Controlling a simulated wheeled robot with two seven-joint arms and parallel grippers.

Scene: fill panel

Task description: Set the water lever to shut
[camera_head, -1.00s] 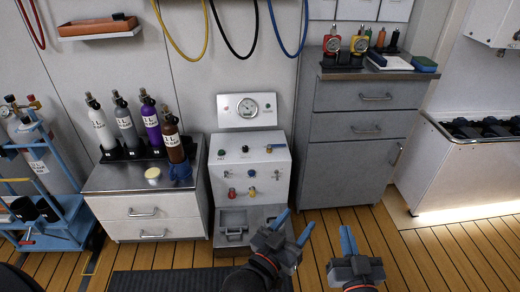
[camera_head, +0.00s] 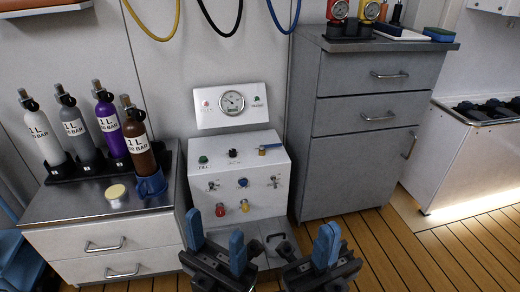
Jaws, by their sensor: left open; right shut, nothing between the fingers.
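The white fill panel (camera_head: 205,172) stands between the cabinets, with a gauge board (camera_head: 255,118) above it. A lever with a blue handle and brass body (camera_head: 268,148) sits at the right of its upper face, its handle lying roughly sideways. I cannot read a label that names it as the water lever. My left gripper (camera_head: 216,241) is open and empty, in front of and below the panel's lower knobs in the picture. My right gripper (camera_head: 326,246) is shut and empty, to the right of the panel's lower part. Neither appears to touch the lever.
Red (camera_head: 220,210) and yellow (camera_head: 245,205) knobs and a blue knob (camera_head: 242,182) are on the panel front. A low cabinet (camera_head: 110,240) with several bottles and a blue cup-like holder (camera_head: 151,186) stands left. A tall grey drawer cabinet (camera_head: 350,165) stands close on the right.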

